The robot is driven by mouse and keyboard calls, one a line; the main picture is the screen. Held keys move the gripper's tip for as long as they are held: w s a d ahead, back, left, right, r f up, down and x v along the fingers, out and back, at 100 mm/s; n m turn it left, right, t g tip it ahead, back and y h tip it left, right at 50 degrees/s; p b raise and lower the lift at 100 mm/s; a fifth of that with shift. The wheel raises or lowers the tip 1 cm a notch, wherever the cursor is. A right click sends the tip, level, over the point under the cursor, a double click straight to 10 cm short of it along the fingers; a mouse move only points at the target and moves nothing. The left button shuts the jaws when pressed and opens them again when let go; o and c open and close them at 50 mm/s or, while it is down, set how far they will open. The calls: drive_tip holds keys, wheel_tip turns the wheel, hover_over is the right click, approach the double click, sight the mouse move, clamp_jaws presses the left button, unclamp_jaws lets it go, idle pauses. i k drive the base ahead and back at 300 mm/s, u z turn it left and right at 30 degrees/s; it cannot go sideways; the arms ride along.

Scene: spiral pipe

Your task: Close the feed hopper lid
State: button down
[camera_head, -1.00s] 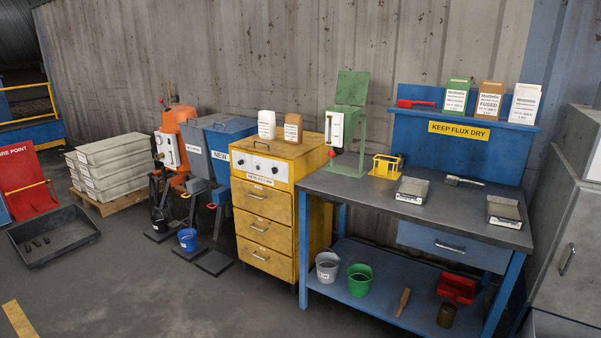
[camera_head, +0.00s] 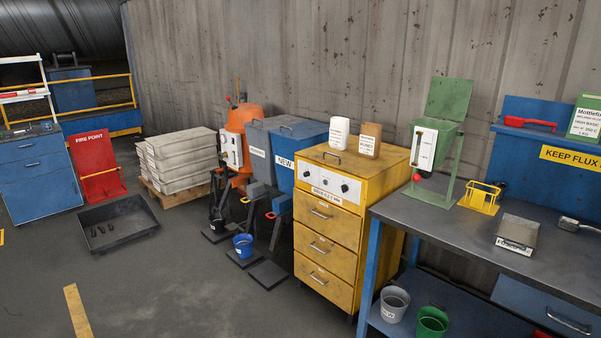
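The green feed hopper (camera_head: 434,140) stands on a green frame at the back left of the workbench. Its green lid (camera_head: 449,98) is open and stands upright at the hopper's rear edge. A white gauge panel is on the hopper's front, with a red knob (camera_head: 416,178) below it. My gripper is not in view.
The grey-topped workbench (camera_head: 470,233) holds a yellow wire rack (camera_head: 480,197) and a metal tray (camera_head: 516,233). The yellow drawer cabinet (camera_head: 325,207) stands left of the bench, beside a blue bin (camera_head: 309,178) marked NEW. Open floor (camera_head: 190,290) lies at the front left.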

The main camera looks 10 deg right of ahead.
sight(448, 98)
drive_tip(key=u, duration=0.4)
drive_tip(key=i, duration=2.5)
drive_tip(key=z, duration=0.3)
drive_tip(key=i, duration=0.7)
drive_tip(key=z, duration=0.2)
